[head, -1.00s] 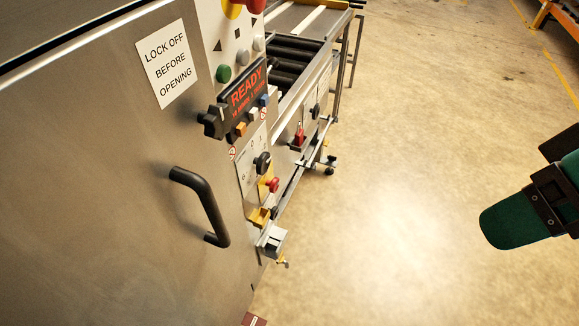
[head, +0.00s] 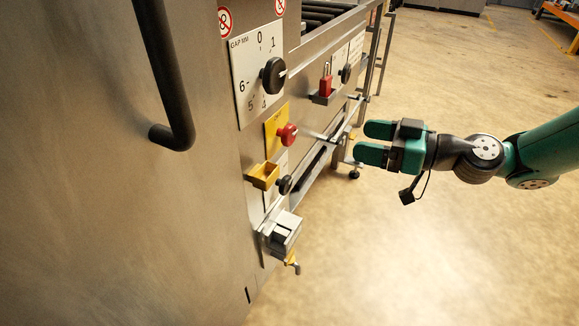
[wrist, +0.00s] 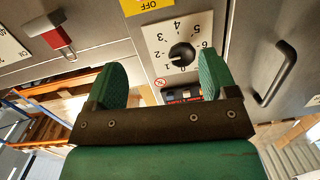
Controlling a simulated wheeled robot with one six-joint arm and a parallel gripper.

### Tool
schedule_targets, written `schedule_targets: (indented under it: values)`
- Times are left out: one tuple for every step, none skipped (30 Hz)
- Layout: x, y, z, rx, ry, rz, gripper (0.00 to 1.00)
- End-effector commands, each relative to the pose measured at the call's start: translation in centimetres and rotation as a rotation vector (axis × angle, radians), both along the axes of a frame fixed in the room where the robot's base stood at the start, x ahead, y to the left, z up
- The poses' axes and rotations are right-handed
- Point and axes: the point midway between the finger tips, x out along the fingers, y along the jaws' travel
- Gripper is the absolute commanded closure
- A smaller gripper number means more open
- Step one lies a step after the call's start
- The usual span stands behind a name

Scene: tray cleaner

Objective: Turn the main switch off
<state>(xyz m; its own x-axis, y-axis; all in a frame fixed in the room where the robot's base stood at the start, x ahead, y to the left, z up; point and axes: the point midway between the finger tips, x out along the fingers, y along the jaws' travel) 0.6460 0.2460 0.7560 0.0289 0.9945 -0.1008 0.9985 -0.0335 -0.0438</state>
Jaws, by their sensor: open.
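A red rotary knob (head: 287,134) sits on a yellow plate (head: 272,125) on the machine's steel front; it looks like the main switch. Its exact setting is too small to tell. In the wrist view only the edge of a yellow plate (wrist: 155,5) with the word OFF shows at the top; the red knob is out of that picture. My gripper (head: 372,142) is open and empty, to the right of the red knob and apart from it. In the wrist view its two green fingers (wrist: 160,78) stand wide apart, facing the panel.
A black dial (head: 273,75) with a numbered GAP MM scale is above the switch. A yellow holder (head: 263,176), a small black knob (head: 285,184) and a grey box (head: 284,232) are below. A black door handle (head: 170,90) juts out left.

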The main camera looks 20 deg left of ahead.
Motion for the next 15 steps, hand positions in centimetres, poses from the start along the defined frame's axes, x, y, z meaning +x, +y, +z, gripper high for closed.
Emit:
schedule_targets:
  values:
    - [0.6,0.1,-3.0,0.032,-0.012,-0.013,0.21]
    - [0.8,0.1,-3.7,0.048,-0.021,-0.021,0.21]
    - [1.1,0.1,-4.3,0.066,-0.031,-0.029,0.21]
    - [1.3,0.1,-4.7,0.076,-0.037,-0.035,0.21]
    - [1.4,0.1,-5.0,0.086,-0.041,-0.039,0.21]
    - [1.5,0.2,-5.2,0.094,-0.046,-0.043,0.21]
    - [1.6,0.3,-5.2,0.098,-0.049,-0.045,0.21]
    - [1.6,0.5,-5.2,0.099,-0.05,-0.046,0.21]
    - [1.6,0.8,-5.1,0.101,-0.051,-0.047,0.21]
    - [1.7,1.2,-4.9,0.101,-0.052,-0.046,0.21]
    - [1.7,1.5,-4.8,0.101,-0.052,-0.045,0.21]
    - [1.7,2.2,-4.7,0.102,-0.051,-0.044,0.21]
    - [1.7,2.8,-4.6,0.101,-0.05,-0.044,0.21]
    - [1.7,3.3,-4.6,0.101,-0.051,-0.044,0.21]
    - [1.8,4.2,-5.1,0.101,-0.053,-0.042,0.21]
